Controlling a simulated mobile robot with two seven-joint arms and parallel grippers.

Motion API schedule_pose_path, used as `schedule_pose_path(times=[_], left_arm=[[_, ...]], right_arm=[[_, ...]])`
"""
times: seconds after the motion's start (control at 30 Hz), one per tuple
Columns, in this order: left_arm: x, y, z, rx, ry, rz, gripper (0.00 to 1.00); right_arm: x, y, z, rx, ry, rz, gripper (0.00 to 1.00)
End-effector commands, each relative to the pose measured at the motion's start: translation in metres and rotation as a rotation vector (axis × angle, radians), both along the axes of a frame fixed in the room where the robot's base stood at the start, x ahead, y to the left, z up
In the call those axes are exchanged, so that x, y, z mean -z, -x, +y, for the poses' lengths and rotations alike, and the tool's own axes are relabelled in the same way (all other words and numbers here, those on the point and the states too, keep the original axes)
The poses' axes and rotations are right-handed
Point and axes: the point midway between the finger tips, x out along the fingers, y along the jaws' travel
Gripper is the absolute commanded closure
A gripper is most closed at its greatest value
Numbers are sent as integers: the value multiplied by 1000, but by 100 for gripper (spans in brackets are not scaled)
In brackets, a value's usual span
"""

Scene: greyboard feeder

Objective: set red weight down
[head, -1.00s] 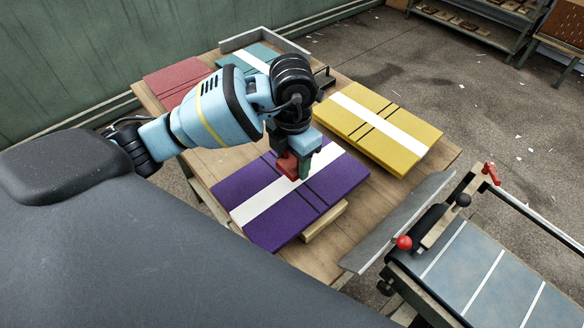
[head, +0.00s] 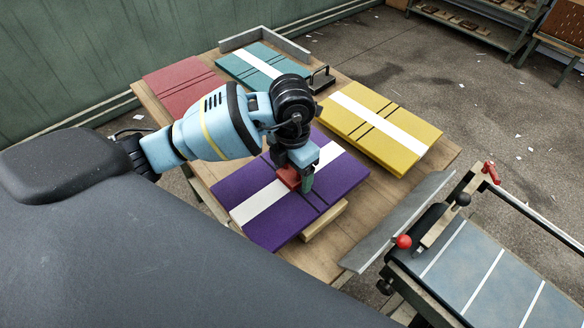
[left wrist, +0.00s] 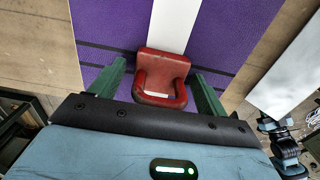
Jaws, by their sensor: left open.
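The red weight (head: 289,177) is on the purple board (head: 258,228), by the white stripe. It shows clearly in the left wrist view (left wrist: 162,68), a red block with a looped handle on the stripe side of the purple surface. My left gripper (head: 298,182) is low over the board at the weight. In the left wrist view its green fingers (left wrist: 160,88) stand open on either side of the weight, with a narrow gap on each side. In the head view the gripper hides part of the weight.
A yellow board (head: 412,150), a teal board (head: 235,66) and a red board (head: 180,84) lie on the wooden table (head: 350,245). A black-handled item (head: 321,80) stands beside the teal board. A feeder machine (head: 480,270) is at the right.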

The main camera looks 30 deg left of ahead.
Motion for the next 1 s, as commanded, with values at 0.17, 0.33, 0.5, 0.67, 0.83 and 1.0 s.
schedule_pose_path(times=[0.17, 0.33, 0.5, 0.67, 0.83, 1.0], left_arm=[[-3, 0, 0, 0, 0, -1, 24], [-23, -1, 0, 0, 1, -4, 24], [-58, -1, 0, 1, 1, -7, 24], [-90, -1, 0, 1, 0, -5, 24], [-114, -1, 0, 0, -1, -6, 24], [-123, 0, 0, 0, -1, -1, 24]], right_arm=[[-1, 0, 0, 0, 0, -1, 60], [-4, -2, 0, 0, 0, -6, 60], [-7, -5, 0, 0, 0, -14, 60], [-11, -8, 0, 0, -1, -22, 60], [-16, -12, 0, 1, 0, -35, 60], [-18, -14, -1, 1, 1, -38, 60]])
